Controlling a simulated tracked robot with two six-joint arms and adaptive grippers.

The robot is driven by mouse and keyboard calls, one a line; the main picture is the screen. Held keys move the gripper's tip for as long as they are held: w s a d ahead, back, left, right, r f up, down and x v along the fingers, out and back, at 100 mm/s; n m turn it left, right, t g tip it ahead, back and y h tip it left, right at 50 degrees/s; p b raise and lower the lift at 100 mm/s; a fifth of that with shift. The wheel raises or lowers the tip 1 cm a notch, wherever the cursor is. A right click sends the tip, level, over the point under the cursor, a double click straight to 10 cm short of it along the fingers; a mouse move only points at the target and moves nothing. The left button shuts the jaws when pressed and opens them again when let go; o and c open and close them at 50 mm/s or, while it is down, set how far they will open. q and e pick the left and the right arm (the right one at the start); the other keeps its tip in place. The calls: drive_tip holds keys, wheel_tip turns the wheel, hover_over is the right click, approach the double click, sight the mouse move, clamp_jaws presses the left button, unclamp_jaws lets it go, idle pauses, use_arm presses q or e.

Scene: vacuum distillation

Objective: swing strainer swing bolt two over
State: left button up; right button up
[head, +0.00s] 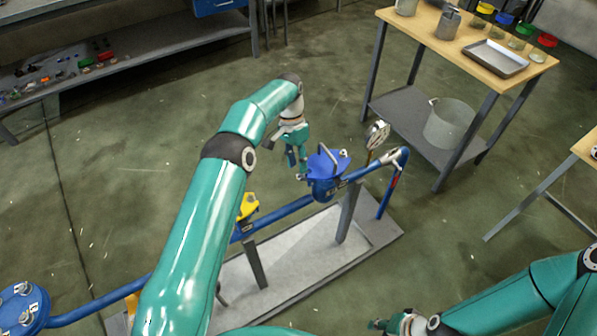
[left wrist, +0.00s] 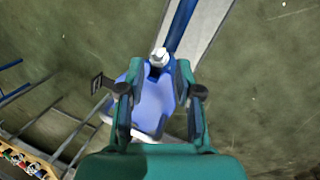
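The blue strainer (head: 322,188) sits on the blue pipe in the head view, its lid (head: 334,166) on top with a pale bar handle. The lid also shows in the left wrist view (left wrist: 154,101). A pale swing bolt end (left wrist: 159,57) stands at the lid's far edge there. My left gripper (head: 302,172) is at the strainer's left side. In the left wrist view its open fingers (left wrist: 160,72) lie either side of the bolt end, with gaps visible; contact cannot be told. My right gripper (head: 380,324) is at the bottom edge, its fingers unclear.
A gauge (head: 377,134) stands right of the strainer, near the bent blue pipe (head: 398,157). A yellow valve handle (head: 248,206) is on the pipe to the left. A wooden-topped table (head: 455,55) with a tray and a bucket below stands behind. Open floor lies around the grey base plate (head: 300,259).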

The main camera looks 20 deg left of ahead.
use_arm(q)
drive_tip(key=shift+v, duration=1.15)
drive_tip(key=m+t+y, duration=0.2)
drive_tip(key=m+y, duration=0.4)
drive_tip(key=y, duration=0.2)
approach(299, 175)
drive_tip(key=shift+h, duration=0.3)
drive_tip(key=p+x, duration=0.2)
drive_tip(key=x, duration=0.8)
drive_tip(key=shift+a+f, duration=0.25)
drive_tip(key=shift+a, duration=0.1)
